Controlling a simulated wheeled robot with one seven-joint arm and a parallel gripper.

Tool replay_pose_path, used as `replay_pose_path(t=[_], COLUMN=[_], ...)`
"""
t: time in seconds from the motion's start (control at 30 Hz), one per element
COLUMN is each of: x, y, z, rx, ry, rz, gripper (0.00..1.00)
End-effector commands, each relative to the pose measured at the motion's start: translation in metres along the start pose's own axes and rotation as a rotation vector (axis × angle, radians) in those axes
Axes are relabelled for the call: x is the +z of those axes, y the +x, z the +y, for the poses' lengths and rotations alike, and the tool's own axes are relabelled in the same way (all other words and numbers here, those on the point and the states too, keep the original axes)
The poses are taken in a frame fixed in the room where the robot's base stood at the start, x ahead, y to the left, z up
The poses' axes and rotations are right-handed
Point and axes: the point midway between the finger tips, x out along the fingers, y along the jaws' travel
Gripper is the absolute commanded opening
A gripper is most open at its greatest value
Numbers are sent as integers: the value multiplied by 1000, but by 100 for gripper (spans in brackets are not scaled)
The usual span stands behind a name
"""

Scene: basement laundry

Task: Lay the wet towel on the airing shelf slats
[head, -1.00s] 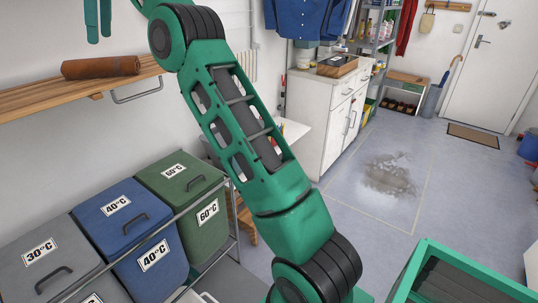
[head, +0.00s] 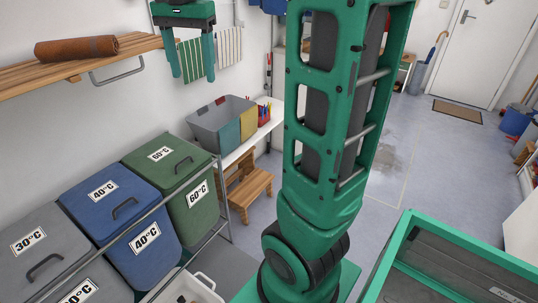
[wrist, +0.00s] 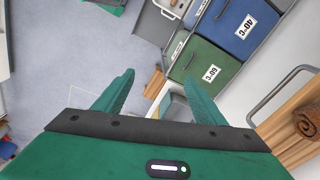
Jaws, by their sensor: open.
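A rust-brown towel (head: 76,48), rolled up, lies on the wooden slats of the airing shelf (head: 28,80) on the left wall. Its coiled end (wrist: 309,122) and the shelf slats (wrist: 280,128) show at the right edge of the wrist view. My gripper (head: 192,82) is open and empty, fingers pointing down, to the right of the shelf's end and apart from the towel. In the wrist view, nothing is between the fingers (wrist: 160,79) except background.
A metal rail (head: 118,76) hangs under the shelf. Lidded grey, blue and green bins (head: 165,170) stand below. A grey basket (head: 222,118) and pencil pot (head: 264,115) sit on a white table, with a wooden step stool (head: 247,190) beneath. The floor at right is mostly open.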

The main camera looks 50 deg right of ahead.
Motion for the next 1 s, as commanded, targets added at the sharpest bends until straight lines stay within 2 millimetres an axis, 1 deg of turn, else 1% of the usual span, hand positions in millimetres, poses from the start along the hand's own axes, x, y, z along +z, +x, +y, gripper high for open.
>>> replay_pose_path(t=[0.03, 0.07, 0.1, 0.17, 0.2, 0.27, 0.3, 0.4, 0.43, 0.53, 0.6, 0.63, 0.73, 1.0], x=[8, 12, 19, 30, 38, 52, 62, 85, 91, 108, 107, 108, 110, 110], y=[15, 24, 36, 56, 70, 90, 104, 133, 141, 160, 168, 171, 174, 174], z=[28, 43, 62, 91, 110, 137, 154, 189, 198, 218, 229, 232, 235, 234], rx=[8, 12, 16, 20, 22, 24, 24, 21, 20, 16, 14, 13, 12, 13], ry=[-48, -83, -130, -198, -245, -315, -359, -458, -482, -548, -575, -581, -593, -594], rz=[-4, -7, -10, -18, -23, -34, -40, -57, -61, -72, -78, -78, -80, -81], gripper=[64, 64, 64, 64, 64, 64, 64, 64, 64, 64, 64, 64, 64, 64])
